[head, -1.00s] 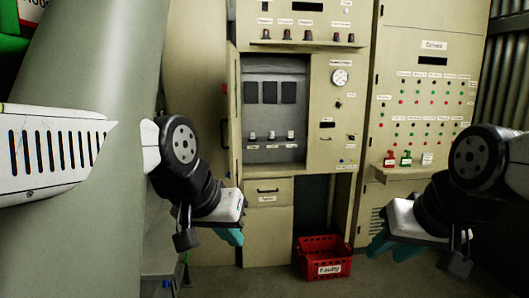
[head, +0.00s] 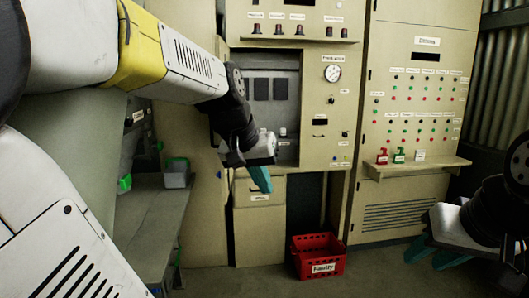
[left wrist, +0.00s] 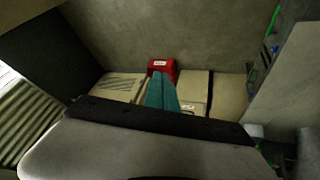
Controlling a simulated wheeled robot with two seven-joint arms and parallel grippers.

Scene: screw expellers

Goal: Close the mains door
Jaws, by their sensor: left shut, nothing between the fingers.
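The mains compartment (head: 285,62) in the beige cabinet stands open, with dark panels and a pale knob inside. Its door is at the left side of the opening, seen nearly edge-on and mostly hidden behind my left arm. My left gripper (head: 260,180) is shut and empty, in front of the compartment's lower left part, pointing down. I cannot tell whether it touches the door. Its teal fingers also show together in the left wrist view (left wrist: 161,92). My right gripper (head: 431,252) is at the lower right, its teal fingers apart, holding nothing visible.
A red crate labelled Faulty (head: 318,263) stands on the floor below the cabinet. A drawer (head: 260,196) is under the compartment. A small shelf (head: 416,167) with red, green and white items juts out at right. A grey bench (head: 150,220) stands at left.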

